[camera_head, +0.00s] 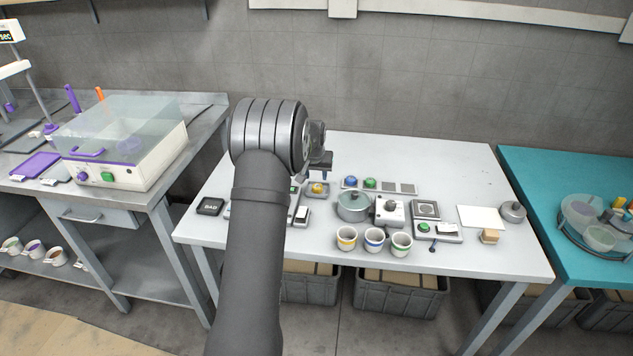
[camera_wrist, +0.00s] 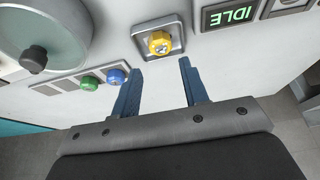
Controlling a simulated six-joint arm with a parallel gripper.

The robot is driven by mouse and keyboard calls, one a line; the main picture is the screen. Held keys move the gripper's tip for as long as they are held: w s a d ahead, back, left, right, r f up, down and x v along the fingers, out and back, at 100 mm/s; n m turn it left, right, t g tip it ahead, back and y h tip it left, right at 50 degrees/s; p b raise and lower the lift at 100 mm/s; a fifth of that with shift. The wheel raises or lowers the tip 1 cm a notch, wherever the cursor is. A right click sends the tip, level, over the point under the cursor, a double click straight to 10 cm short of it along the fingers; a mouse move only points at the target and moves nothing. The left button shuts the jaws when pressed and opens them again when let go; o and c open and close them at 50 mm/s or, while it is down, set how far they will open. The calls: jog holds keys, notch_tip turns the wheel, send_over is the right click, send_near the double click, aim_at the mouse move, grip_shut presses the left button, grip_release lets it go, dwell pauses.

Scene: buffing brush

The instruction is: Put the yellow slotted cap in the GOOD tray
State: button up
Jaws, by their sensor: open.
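The yellow slotted cap (camera_head: 318,188) sits on a small square grey holder (camera_head: 310,195) on the white table. In the wrist view the cap (camera_wrist: 159,42) lies on its holder (camera_wrist: 174,24), just beyond my fingertips and roughly centred between them. My gripper (camera_wrist: 160,69) is open and empty, with its two blue fingers apart. In the head view my gripper (camera_head: 321,174) hangs above and slightly behind the cap. A black tray marked BAD (camera_head: 210,206) is at the table's left end. No GOOD label is readable; my arm hides part of the table beside the BAD tray.
A blue cap (camera_head: 350,182) and a green cap (camera_head: 370,183) sit in a row of square pads right of the yellow cap. An IDLE display (camera_wrist: 230,13) is beside the holder.

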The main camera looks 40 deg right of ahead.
aim_at(317, 187)
jog(key=shift+v, duration=2.35)
jog(key=x, duration=1.2)
jog(key=shift+f, duration=0.3)
notch_tip(317, 187, up, 3)
jog(key=shift+r, duration=0.6)
jog(key=shift+f, duration=0.1)
